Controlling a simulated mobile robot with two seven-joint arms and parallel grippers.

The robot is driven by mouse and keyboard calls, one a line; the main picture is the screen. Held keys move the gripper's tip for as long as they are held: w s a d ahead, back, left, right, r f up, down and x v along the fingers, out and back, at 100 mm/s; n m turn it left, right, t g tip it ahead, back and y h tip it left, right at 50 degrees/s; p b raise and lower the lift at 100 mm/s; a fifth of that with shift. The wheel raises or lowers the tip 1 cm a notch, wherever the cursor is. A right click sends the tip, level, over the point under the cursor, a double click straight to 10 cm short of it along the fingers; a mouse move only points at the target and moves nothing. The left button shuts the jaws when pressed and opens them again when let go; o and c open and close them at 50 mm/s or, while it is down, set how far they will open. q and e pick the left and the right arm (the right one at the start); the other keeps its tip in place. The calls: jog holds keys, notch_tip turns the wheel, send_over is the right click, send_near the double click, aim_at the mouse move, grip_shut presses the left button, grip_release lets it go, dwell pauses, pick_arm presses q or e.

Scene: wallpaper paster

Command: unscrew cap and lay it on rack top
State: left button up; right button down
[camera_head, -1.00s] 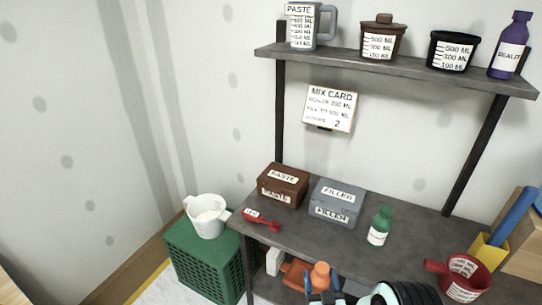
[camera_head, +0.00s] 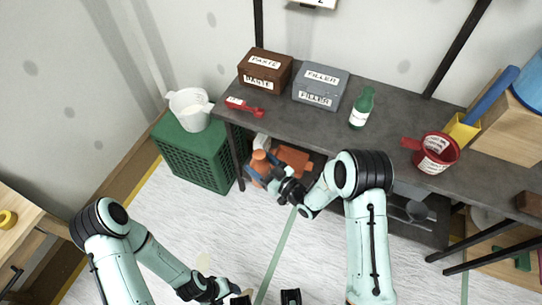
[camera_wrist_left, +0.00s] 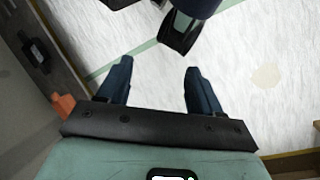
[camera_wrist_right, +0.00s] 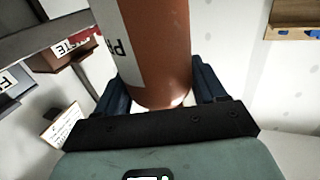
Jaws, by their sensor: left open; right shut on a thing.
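My right gripper (camera_head: 262,176) is shut on an orange-brown bottle (camera_head: 260,159), in front of the lower shelf. In the right wrist view the bottle (camera_wrist_right: 158,45) fills the space between the fingers, with part of a white label showing. I cannot make out its cap. My left gripper (camera_head: 268,300) is at the bottom edge of the head view, low over the floor and apart from the bottle. In the left wrist view its fingers (camera_wrist_left: 157,82) are open and empty. The grey rack top (camera_head: 290,122) is behind and above the bottle.
On the rack top are a brown paste box (camera_head: 265,72), a grey filler box (camera_head: 320,88), a red scoop (camera_head: 246,108), a green bottle (camera_head: 362,108) and a red pot (camera_head: 436,152). A white bucket (camera_head: 190,108) stands on a green crate (camera_head: 193,155). The front middle of the top is clear.

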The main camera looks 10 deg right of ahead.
pick_arm(q)
jog(key=w+d+r+m+y, duration=0.1)
jog(key=w+d+r+m, duration=0.15)
jog(key=w+m, duration=0.7)
jog(key=w+d+r+m, duration=0.1)
jog(key=w+r+m, duration=0.3)
jog(key=w, duration=1)
jog(key=w+d+r+m+t+y, duration=0.1)
jog(key=w+d+r+m+y, duration=0.15)
jog(key=w+r+m, duration=0.75)
notch_tip(320, 180, up, 21)
jog(key=m, duration=0.9)
send_over(261, 154)
jog(key=shift+w+a+n, duration=0.15)
jog(key=shift+w+n, duration=0.1)
jog(key=shift+s+r, duration=0.15)
jog(key=shift+r, duration=0.2)
jog(key=shift+d, duration=0.2)
notch_tip(261, 154, down, 8)
jog(key=shift+r, duration=0.15)
